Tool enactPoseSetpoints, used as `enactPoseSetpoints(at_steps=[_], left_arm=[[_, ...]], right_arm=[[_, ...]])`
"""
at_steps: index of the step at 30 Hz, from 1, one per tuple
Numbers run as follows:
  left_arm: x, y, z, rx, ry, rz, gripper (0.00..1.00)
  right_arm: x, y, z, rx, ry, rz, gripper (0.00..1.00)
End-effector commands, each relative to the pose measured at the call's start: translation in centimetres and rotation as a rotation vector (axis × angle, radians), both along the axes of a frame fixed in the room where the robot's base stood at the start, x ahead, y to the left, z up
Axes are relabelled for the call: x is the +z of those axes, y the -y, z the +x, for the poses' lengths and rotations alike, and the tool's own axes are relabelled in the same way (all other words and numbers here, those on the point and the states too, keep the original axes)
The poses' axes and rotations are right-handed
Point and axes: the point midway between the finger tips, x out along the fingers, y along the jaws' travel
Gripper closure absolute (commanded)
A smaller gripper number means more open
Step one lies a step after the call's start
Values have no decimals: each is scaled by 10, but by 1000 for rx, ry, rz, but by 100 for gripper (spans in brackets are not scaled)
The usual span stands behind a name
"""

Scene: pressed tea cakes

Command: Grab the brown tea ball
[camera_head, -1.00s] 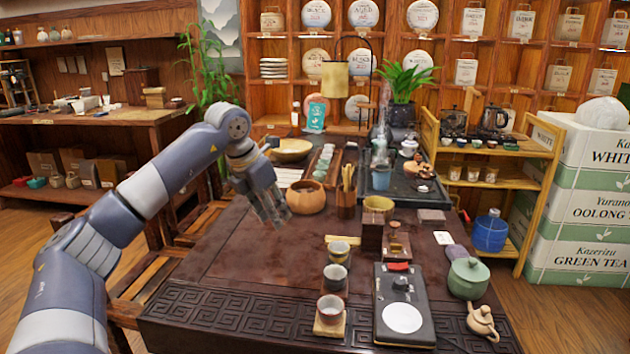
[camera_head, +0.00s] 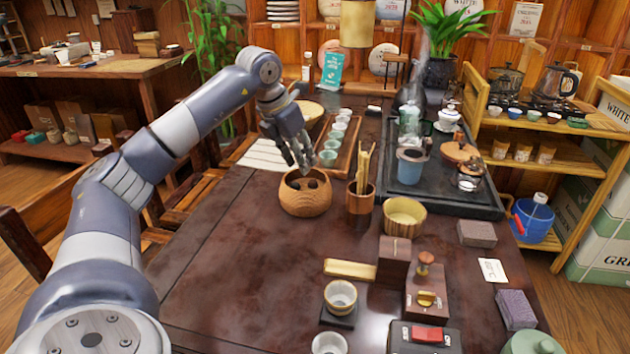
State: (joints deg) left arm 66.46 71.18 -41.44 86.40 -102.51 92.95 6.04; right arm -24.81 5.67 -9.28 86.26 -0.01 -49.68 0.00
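A round brown wooden bowl (camera_head: 305,204) stands on the dark table, left of the middle. Small dark brown ball-like shapes (camera_head: 313,184) show inside it, partly hidden by the rim. I cannot tell one ball from another clearly. My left gripper (camera_head: 299,166) reaches in from the left and points down at the bowl, its fingertips just above the back rim. Its fingers look spread apart, with nothing seen between them. My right gripper is not in view.
A wooden cup of sticks (camera_head: 361,201) stands just right of the bowl. Behind are a tray with small cups (camera_head: 340,150) and a dark tea tray (camera_head: 459,204). A yellowish bowl (camera_head: 404,217) and wooden blocks stand to the right. The table's front left is clear.

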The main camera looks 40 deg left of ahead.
Motion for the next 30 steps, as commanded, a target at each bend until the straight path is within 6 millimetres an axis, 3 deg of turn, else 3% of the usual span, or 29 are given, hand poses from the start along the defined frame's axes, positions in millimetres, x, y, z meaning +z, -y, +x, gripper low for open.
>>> enactPoseSetpoints(at_steps=[3,10,19,27,30], left_arm=[[-19,1,7,0,-3,-1,69],[-36,1,14,0,-3,-1,69],[-74,3,31,-1,-4,-2,69],[-78,3,32,-1,-6,1,69],[-79,3,32,-1,-6,1,78]], right_arm=[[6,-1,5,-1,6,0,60],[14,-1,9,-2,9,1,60],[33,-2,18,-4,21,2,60],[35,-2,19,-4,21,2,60],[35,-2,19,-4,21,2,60]])
